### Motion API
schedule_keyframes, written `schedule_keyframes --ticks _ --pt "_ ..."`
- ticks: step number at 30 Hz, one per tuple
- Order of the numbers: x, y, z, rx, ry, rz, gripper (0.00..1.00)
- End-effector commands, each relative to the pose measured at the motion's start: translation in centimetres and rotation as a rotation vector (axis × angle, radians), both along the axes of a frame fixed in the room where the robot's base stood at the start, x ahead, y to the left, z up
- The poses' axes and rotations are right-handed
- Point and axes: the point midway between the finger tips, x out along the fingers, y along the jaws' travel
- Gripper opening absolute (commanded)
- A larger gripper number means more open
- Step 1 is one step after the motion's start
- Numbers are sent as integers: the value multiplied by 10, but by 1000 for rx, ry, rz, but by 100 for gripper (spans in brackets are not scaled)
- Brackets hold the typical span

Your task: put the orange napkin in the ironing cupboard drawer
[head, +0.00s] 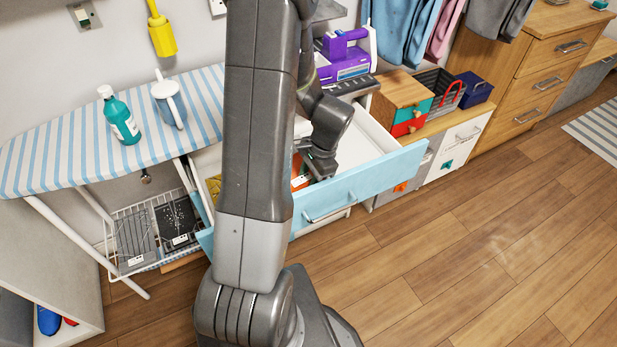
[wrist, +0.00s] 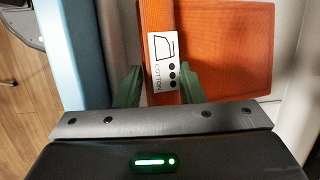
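In the head view my gripper (head: 322,172) points down inside the open ironing cupboard drawer (head: 365,187), which has a light blue front. A bit of the napkin (head: 299,168) shows there beside my arm. The arm hides much of the drawer's left part, and I cannot tell whether the napkin touches the drawer floor.
A yellow patterned item (head: 214,187) lies at the drawer's left end. A striped ironing board (head: 60,160) holds a teal bottle (head: 121,117) and a grey jug (head: 168,102). A purple iron (head: 346,55) stands behind the drawer. The wooden floor (head: 480,230) at the right is clear.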

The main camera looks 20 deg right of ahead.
Motion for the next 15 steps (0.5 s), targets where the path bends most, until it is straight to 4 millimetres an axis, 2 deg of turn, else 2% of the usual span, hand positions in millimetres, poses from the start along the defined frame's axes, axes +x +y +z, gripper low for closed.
schedule_keyframes --ticks 1,3,11,15 --pt "-4 4 -10 13 12 -5 44" --pt "-5 5 -11 14 13 -5 57" --pt "-5 5 -12 16 13 -7 57" --pt "-5 5 -5 16 12 -7 57"
